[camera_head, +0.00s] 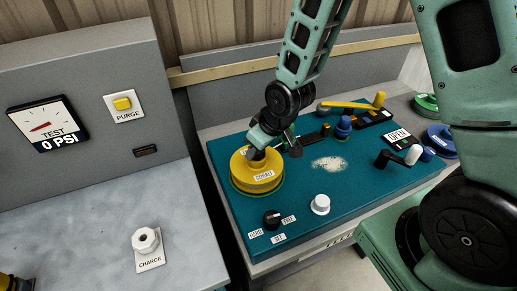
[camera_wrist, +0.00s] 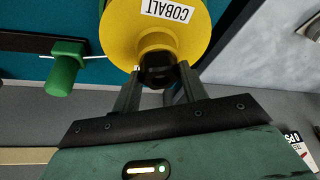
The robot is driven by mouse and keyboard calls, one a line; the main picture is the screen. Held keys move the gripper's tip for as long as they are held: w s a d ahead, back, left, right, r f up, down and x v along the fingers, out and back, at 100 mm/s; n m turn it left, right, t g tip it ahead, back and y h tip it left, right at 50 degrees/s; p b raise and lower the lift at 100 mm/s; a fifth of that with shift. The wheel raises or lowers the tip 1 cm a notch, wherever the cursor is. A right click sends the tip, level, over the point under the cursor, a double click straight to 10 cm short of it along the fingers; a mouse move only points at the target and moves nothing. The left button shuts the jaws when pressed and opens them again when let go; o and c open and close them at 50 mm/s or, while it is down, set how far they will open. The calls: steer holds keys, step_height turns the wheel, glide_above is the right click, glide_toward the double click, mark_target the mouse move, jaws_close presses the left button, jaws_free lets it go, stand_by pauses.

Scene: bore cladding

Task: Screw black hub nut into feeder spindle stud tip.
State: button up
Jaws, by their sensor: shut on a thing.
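A yellow spool labelled COBALT (camera_head: 257,178) sits on the teal panel (camera_head: 225,150); it also fills the top of the wrist view (camera_wrist: 120,30). My gripper (camera_head: 258,153) is at the spool's hub. In the wrist view, its fingers (camera_wrist: 158,80) are closed around the dark hub nut (camera_wrist: 158,75) at the spool's centre. The feeder spindle stud tip is hidden behind the nut and fingers, so I cannot tell how far the nut is on it.
A green handle (camera_wrist: 64,75) is close beside the spool. A blue knob (camera_head: 343,127), yellow lever (camera_head: 350,104), white-knobbed crank (camera_head: 411,155), white knob (camera_head: 320,204) and black selector (camera_head: 271,219) stand on the panel. Green (camera_head: 427,103) and blue (camera_head: 440,137) spools lie right.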

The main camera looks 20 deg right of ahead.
steer(key=shift+m, duration=0.4)
steer(key=shift+a+f+m+b, duration=0.1)
steer(key=shift+m+b, duration=0.2)
steer(key=shift+b, duration=0.05)
steer(key=shift+m+h, duration=0.4)
steer(key=shift+s, duration=0.1)
steer(key=shift+m+h+p, duration=0.3)
steer(key=shift+m+p, duration=0.2)
steer(key=shift+m, duration=0.2)
steer(key=o, duration=0.5)
steer(key=shift+o, duration=0.2)
